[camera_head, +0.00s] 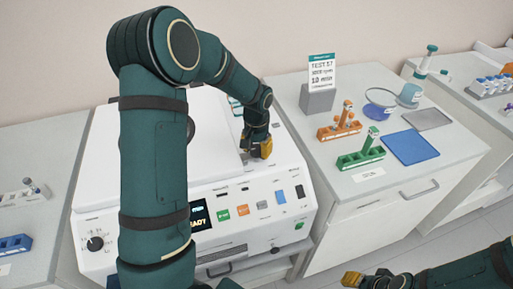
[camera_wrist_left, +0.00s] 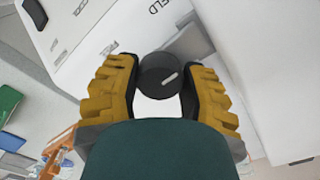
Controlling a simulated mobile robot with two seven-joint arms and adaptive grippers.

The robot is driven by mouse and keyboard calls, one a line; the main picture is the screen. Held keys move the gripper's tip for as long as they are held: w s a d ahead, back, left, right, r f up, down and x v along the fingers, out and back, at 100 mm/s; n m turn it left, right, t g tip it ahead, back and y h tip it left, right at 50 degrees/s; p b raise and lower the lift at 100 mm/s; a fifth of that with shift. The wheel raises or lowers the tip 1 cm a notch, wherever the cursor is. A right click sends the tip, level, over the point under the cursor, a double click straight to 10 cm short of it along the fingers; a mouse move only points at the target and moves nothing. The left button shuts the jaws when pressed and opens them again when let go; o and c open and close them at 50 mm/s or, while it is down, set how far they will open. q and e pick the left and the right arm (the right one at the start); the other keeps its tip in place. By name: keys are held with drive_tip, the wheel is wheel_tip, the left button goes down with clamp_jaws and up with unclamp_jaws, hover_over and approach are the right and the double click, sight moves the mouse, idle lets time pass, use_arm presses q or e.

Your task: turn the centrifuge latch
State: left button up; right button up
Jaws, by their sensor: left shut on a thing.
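The centrifuge (camera_head: 245,205) is a white machine, partly hidden behind my left arm. Its latch is a round black knob (camera_wrist_left: 160,72) with a short white mark, seen between the yellow fingers in the left wrist view. My left gripper (camera_head: 260,150) is at the top front of the centrifuge and hides the knob in the head view. In the left wrist view, the left gripper (camera_wrist_left: 160,82) is shut on the knob, one finger on each side. My right gripper (camera_head: 352,279) is low at the bottom, away from the centrifuge; its jaw opening is unclear.
The centrifuge front has a dial (camera_head: 95,243), a dark screen (camera_head: 199,216) and several coloured buttons. The right counter holds an orange rack (camera_head: 338,131), a green rack (camera_head: 361,158), a blue mat (camera_head: 410,147) and a grey sign block (camera_head: 317,98). A blue rack (camera_head: 14,244) stands left.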

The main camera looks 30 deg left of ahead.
sight(256, 148)
use_arm(q)
drive_tip(key=shift+m, duration=0.6)
drive_tip(key=o, duration=0.9)
drive_tip(key=shift+r, duration=0.1)
wheel_tip(256, 148, up, 12)
drive_tip(key=shift+f, duration=0.1)
idle(0.4)
